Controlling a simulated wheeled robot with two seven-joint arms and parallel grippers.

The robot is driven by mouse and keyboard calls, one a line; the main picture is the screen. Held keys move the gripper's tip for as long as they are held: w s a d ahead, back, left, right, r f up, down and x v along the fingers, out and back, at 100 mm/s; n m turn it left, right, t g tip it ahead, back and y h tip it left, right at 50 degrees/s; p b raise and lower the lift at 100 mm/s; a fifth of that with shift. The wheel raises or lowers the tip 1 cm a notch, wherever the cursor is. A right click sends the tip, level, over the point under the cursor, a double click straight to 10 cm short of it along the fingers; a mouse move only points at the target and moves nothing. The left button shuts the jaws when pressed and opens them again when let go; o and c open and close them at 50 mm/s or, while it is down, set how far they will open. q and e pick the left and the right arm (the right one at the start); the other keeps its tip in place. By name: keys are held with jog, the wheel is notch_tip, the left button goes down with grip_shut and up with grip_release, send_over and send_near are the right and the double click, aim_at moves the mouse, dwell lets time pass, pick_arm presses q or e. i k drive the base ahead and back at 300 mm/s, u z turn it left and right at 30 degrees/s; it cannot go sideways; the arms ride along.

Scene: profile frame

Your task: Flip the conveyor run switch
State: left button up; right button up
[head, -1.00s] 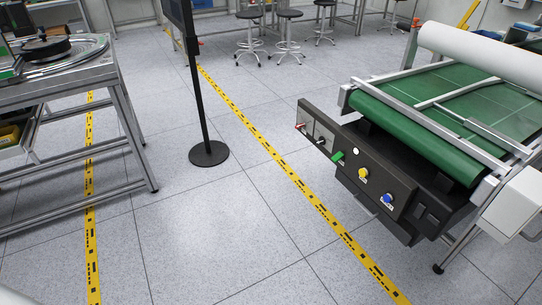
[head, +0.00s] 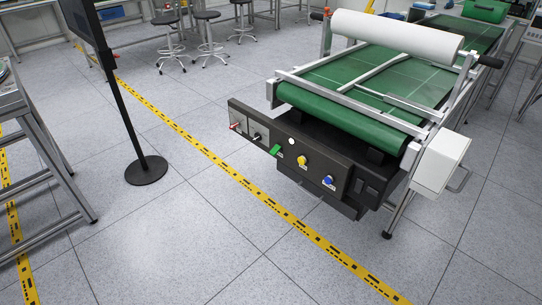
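The conveyor (head: 350,115) with a green belt stands right of centre in the head view. A dark control panel (head: 315,178) is fixed across its near end. The panel carries a red-tipped lever (head: 235,126) and a second dark lever (head: 256,138) at its left end. To their right are a green control (head: 276,150), a white round one (head: 292,141), a yellow knob (head: 301,161) and a blue knob (head: 328,181). I cannot read the labels, so which one is the run switch is unclear. Neither gripper shows.
A black stand (head: 146,171) with a round base is left of the conveyor. A metal workbench (head: 45,150) is at the left edge. Yellow floor tape (head: 200,148) runs past the panel. Several stools (head: 207,45) stand at the back. The floor before the panel is clear.

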aim_at(276, 150)
jog(key=z, duration=0.4)
jog(key=i, duration=1.45)
jog(key=z, duration=0.35)
